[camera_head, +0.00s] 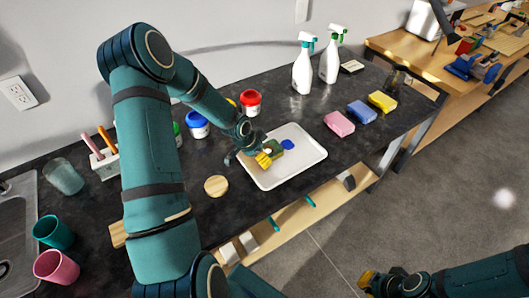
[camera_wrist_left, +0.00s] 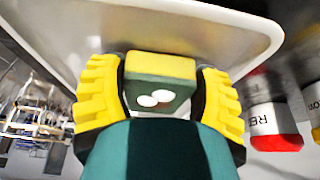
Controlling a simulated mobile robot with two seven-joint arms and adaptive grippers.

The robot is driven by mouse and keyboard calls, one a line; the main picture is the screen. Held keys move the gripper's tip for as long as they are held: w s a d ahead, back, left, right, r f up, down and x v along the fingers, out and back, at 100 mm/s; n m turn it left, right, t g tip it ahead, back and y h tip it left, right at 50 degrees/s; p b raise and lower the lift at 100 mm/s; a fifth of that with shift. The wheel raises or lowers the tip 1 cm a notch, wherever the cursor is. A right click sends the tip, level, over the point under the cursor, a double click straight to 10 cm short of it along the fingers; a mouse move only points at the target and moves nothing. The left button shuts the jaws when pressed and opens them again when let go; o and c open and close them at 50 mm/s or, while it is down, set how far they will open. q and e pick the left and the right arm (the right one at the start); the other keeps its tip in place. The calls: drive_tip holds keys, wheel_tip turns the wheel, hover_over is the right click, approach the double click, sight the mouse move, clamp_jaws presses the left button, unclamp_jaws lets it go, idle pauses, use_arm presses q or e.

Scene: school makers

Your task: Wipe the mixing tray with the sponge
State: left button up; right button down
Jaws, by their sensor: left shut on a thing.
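The white mixing tray (camera_head: 308,167) lies on the dark counter, with a blue paint patch (camera_head: 288,144) near its far side. My left gripper (camera_head: 269,153) is over the tray's left far part, its yellow fingers shut on a green and yellow sponge (camera_head: 276,146). In the left wrist view the sponge (camera_wrist_left: 160,85) sits between both fingers, with two white spots on its green part; the tray (camera_wrist_left: 200,30) is right behind it. I cannot tell whether the sponge touches the tray. My right gripper (camera_head: 368,281) is at the bottom edge, off the counter, its opening unclear.
Paint jars, including a blue one (camera_head: 197,124) and a red one (camera_head: 250,102), stand left of and behind the tray. A round wooden disc (camera_head: 216,186) lies to the left. Pink (camera_head: 339,123), blue (camera_head: 361,112) and yellow (camera_head: 382,102) sponges lie right. Two spray bottles (camera_head: 303,68) stand behind.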

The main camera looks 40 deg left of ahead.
sight(278, 143)
use_arm(q)
drive_tip(key=shift+s+a+f, duration=0.1)
drive_tip(key=shift+s+a, duration=0.15)
drive_tip(key=shift+s, duration=0.05)
drive_tip(key=shift+w, duration=0.15)
drive_tip(key=shift+w+d+b, duration=0.45)
drive_tip(key=shift+w+d, duration=0.15)
drive_tip(key=shift+w, duration=0.8)
drive_tip(key=shift+w+d+b, duration=0.4)
drive_tip(key=shift+w+d, duration=0.15)
drive_tip(key=shift+w, duration=0.85)
drive_tip(key=shift+w+d+b, duration=0.45)
drive_tip(key=shift+w+d, duration=0.15)
drive_tip(key=shift+w, duration=0.8)
drive_tip(key=shift+s+a, duration=0.1)
drive_tip(key=shift+s, duration=0.05)
drive_tip(key=shift+s+a+p, duration=0.3)
drive_tip(key=shift+s+a, duration=0.25)
drive_tip(key=shift+s, duration=0.85)
drive_tip(key=shift+s+a+p, duration=0.35)
drive_tip(key=shift+s+a, duration=0.15)
drive_tip(key=shift+s, duration=0.9)
drive_tip(key=shift+s+a+p, duration=0.3)
drive_tip(key=shift+s+a, duration=0.25)
drive_tip(key=shift+s, duration=0.85)
drive_tip(key=shift+w, duration=0.1)
